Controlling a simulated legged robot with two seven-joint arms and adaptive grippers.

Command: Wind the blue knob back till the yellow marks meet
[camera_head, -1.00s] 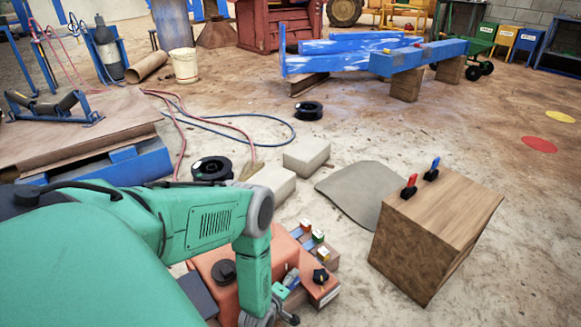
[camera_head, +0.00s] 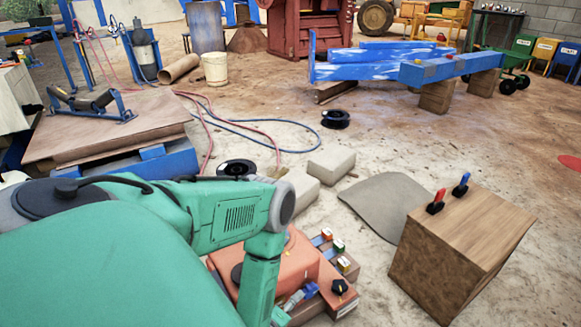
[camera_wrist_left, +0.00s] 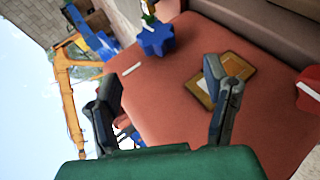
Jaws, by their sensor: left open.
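The blue knob (camera_wrist_left: 156,40), lobed at its edge, stands on the orange housing (camera_wrist_left: 175,105) in the left wrist view. A short pale mark (camera_wrist_left: 132,69) lies on the housing beside it; I cannot make out a mark on the knob. My left gripper (camera_wrist_left: 160,72) is open, its dark fingers apart and empty, with the knob beyond the fingertips and not touching them. In the head view the orange housing (camera_head: 297,266) sits beyond my left forearm, and a small blue part (camera_head: 311,290), seemingly the knob, shows at its front.
A black knob (camera_head: 340,286) and several coloured switches (camera_head: 338,246) sit on the housing's right side. A wooden block (camera_head: 455,255) with red and blue levers stands to the right. Pale blocks (camera_head: 331,163) and hoses (camera_head: 245,128) lie behind. A gold-framed plate (camera_wrist_left: 230,75) is on the housing.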

